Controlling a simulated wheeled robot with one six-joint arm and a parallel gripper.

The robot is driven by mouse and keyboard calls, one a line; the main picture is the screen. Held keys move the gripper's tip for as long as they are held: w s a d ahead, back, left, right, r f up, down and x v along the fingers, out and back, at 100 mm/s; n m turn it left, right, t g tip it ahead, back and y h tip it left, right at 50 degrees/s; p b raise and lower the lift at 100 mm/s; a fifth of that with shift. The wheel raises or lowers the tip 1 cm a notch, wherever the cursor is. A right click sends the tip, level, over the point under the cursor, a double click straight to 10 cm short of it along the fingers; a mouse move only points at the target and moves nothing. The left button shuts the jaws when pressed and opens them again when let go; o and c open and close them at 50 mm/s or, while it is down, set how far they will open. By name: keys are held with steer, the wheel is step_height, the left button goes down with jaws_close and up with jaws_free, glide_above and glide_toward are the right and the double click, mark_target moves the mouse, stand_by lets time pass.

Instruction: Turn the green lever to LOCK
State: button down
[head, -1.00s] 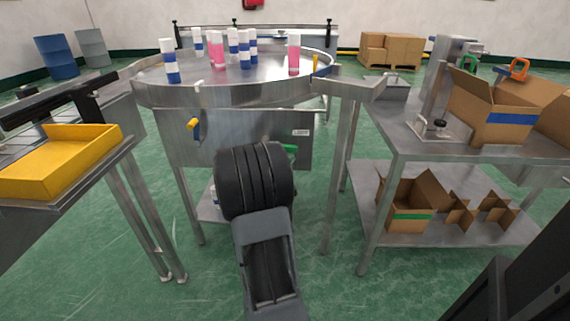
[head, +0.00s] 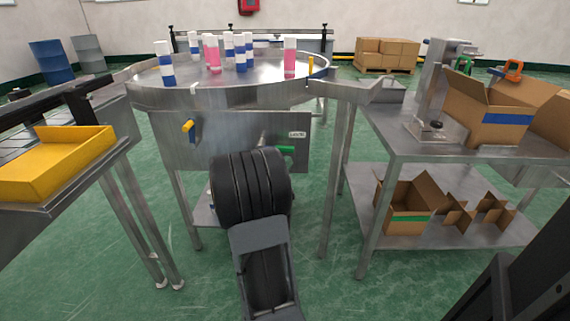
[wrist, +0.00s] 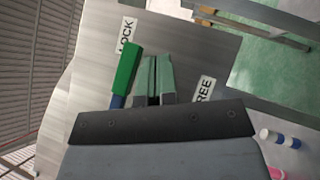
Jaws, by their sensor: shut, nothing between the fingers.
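The green lever (wrist: 127,70) shows in the wrist view, with a blue part (wrist: 117,101) near its lower end. Its free end points towards the LOCK label (wrist: 126,35). The FREE label (wrist: 203,89) is on the other side of my gripper. My gripper (wrist: 157,62) is shut and empty, its fingertips just right of the lever; I cannot tell whether they touch it. In the head view a green end of the lever (head: 286,149) shows beside my arm, below a small white label (head: 297,134). My arm hides the gripper and the lever's pivot there.
The lever's panel sits under a round metal table (head: 205,91) bearing several cans. A yellow-handled lever (head: 188,126) is further left on that panel. A yellow tray (head: 50,165) stands left; a metal bench (head: 455,150) with cardboard boxes stands right.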

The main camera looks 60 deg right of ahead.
steer(key=s+a+f+b, duration=0.1)
steer(key=s+a+f, duration=0.2)
steer(key=a+f, duration=0.3)
step_height(320, 180, down, 4)
steer(key=shift+s+a, duration=0.15)
steer(key=shift+s, duration=0.05)
stand_by(0.8)
steer(key=s+a+r+m+g+y+p, duration=0.2)
steer(key=a+r+y+p, duration=0.2)
steer(key=r+p, duration=0.35)
steer(key=s+a+r+m+g+y+p, duration=0.1)
steer(key=s+a+r+m+y+p, duration=0.1)
steer(key=a+r+y+p, duration=0.4)
steer(key=w+a+r+n+t+y+p, duration=0.1)
steer(key=w+a+r+t+y+p, duration=0.1)
steer(key=a+r+p, duration=0.4)
steer(key=w+a+r+t+y+p, duration=0.2)
steer(key=a+r+t+y+p, duration=0.3)
steer(key=a+r+p, duration=0.2)
steer(key=w+a+r+n+t+y+p, duration=0.1)
steer(key=a+r+t+y+p, duration=0.2)
steer(key=a+r+p, duration=0.3)
steer(key=a+r, duration=0.2)
steer(key=a, duration=0.2)
steer(key=shift+w+n+y, duration=0.3)
steer(key=shift+w+y, duration=0.1)
